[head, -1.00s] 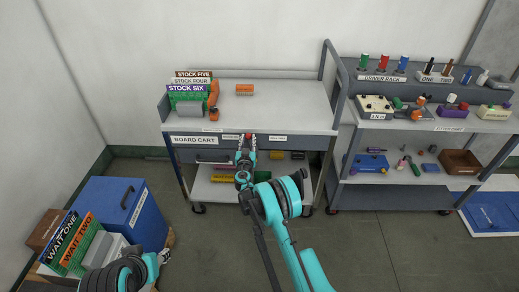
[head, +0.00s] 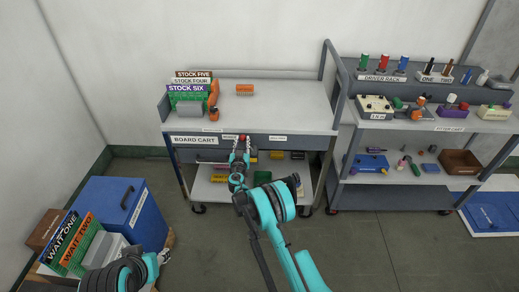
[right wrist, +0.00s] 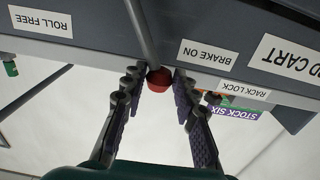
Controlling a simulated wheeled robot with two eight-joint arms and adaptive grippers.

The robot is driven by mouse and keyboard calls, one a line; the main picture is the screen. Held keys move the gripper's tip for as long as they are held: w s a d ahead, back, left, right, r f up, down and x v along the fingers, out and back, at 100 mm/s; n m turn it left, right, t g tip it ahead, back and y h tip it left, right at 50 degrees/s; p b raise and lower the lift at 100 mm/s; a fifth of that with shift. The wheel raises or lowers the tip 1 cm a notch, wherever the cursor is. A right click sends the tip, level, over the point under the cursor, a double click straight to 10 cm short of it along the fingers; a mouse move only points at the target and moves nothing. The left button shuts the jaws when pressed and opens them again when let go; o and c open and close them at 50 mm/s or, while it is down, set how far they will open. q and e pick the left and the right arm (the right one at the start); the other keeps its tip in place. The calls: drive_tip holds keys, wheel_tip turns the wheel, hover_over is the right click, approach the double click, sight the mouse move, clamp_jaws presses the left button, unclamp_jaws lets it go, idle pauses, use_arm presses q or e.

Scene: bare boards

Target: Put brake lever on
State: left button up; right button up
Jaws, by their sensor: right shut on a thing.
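The brake lever is a grey rod (right wrist: 146,38) with a red knob (right wrist: 159,79) at the front edge of the board cart (head: 285,118). The red knob also shows in the head view (head: 241,138). My right gripper (right wrist: 157,86) is shut on the knob, one finger at each side. In the right wrist view, upside down, the lever stands between the "BRAKE ON" label (right wrist: 208,55) and the "ROLL FREE" label (right wrist: 40,21), nearer "BRAKE ON". My right gripper also shows at the cart front in the head view (head: 240,150).
A second cart with a driver rack (head: 382,77) stands at the right. A blue bin (head: 120,205) stands at the left. The floor (head: 350,245) in front is clear.

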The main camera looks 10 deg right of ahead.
drive_tip(key=o, duration=0.8)
drive_tip(key=shift+o, duration=0.2)
drive_tip(key=v, duration=0.8)
drive_tip(key=v, duration=0.8)
drive_tip(key=s+d+r+g+h, duration=0.1)
drive_tip(key=s+d+r+g, duration=0.15)
drive_tip(key=d+r, duration=0.55)
drive_tip(key=s+d+r+g, duration=0.3)
drive_tip(key=s+r+g, duration=0.1)
drive_tip(key=s+r, duration=0.5)
drive_tip(key=s+a+n+g+y, duration=0.1)
drive_tip(key=s+g+y, duration=0.1)
drive_tip(key=s, duration=1.2)
drive_tip(key=s+a+f+n+g+y, duration=0.1)
drive_tip(key=s+y, duration=0.3)
drive_tip(key=s, duration=1)
drive_tip(key=shift+a+n+g, duration=0.45)
drive_tip(key=shift+a+n, duration=0.15)
drive_tip(key=shift+a, duration=0.1)
